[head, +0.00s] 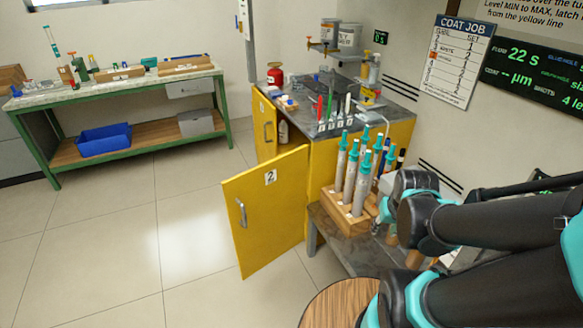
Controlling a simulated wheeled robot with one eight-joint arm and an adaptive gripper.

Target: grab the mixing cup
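I cannot make out a mixing cup with certainty. Two pale, labelled containers stand on a raised shelf above the grey counter: a left one (328,32) and a right one (348,38). Small items sit on the counter's left part, too small to name surely. My black and teal arm enters from the right. Its far end is by the wooden rod rack (348,214), low and in front of the counter. The fingers of my gripper (384,218) are not clear there, and I cannot see whether they are open or shut.
The yellow cabinet's door marked 2 (266,210) stands open into the floor space. Teal-capped rods stand in the rack on a low grey table. A round wooden top (338,303) is at the bottom. A green bench (115,85) with a blue bin (104,139) is left. The floor between is clear.

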